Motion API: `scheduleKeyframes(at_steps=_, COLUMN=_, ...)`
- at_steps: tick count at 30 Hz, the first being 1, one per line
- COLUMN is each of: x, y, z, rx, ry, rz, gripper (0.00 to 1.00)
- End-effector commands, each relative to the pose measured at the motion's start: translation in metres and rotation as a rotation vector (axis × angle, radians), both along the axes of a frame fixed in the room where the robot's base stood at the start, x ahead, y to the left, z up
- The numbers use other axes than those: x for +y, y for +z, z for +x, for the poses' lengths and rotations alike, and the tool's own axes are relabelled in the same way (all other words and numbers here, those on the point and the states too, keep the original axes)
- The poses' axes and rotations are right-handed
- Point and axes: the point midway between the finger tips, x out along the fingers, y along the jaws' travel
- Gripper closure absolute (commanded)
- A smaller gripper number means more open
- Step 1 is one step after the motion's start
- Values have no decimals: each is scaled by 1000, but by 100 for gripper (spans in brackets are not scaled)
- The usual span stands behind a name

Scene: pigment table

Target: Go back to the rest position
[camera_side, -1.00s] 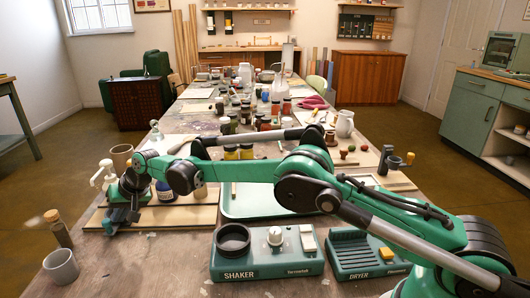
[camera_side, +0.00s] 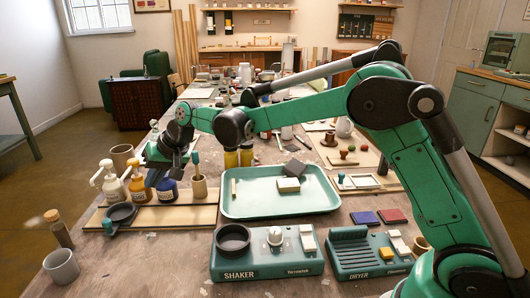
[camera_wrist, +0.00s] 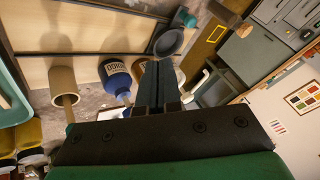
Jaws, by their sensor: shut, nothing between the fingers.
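My gripper (camera_side: 168,160) is raised above the left part of the table, over the wooden board that bears the pump bottles. It also shows in the wrist view (camera_wrist: 158,85), where its dark fingers are together with nothing between them. Below it in the side view stand an amber pump bottle (camera_side: 137,188) and a blue bottle (camera_side: 167,190). The blue bottle also shows in the wrist view (camera_wrist: 116,78), left of the fingers. Whether the fingers touch any bottle cannot be told, but none is held.
The green tray (camera_side: 310,205) holds a pale block and a dark block. The shaker (camera_side: 265,262) and dryer (camera_side: 360,255) stand in front. A cup holding a tool (camera_side: 199,188), a round black pan (camera_side: 121,213), a grey mug (camera_side: 61,266) and a corked bottle (camera_side: 60,230) are near the left side.

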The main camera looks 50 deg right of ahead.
Motion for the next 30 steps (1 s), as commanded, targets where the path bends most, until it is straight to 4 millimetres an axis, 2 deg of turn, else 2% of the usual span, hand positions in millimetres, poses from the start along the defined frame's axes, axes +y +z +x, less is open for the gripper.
scheduleKeyframes(at_steps=10, x=-1, y=1, z=-1, rx=0, ry=0, rz=0, gripper=100)
scheduleKeyframes(at_steps=14, x=-6, y=10, z=-10, rx=-8, ry=1, rz=-17, gripper=100)
scheduleKeyframes(at_steps=17, x=-17, y=25, z=-29, rx=-22, ry=6, rz=-55, gripper=100)
scheduleKeyframes(at_steps=22, x=-42, y=49, z=-81, rx=-56, ry=19, rz=-148, gripper=100)
scheduleKeyframes(at_steps=26, x=-60, y=55, z=-125, rx=-79, ry=33, rz=-225, gripper=100)
scheduleKeyframes(at_steps=30, x=-77, y=49, z=-172, rx=-101, ry=46, rz=-305, gripper=100)
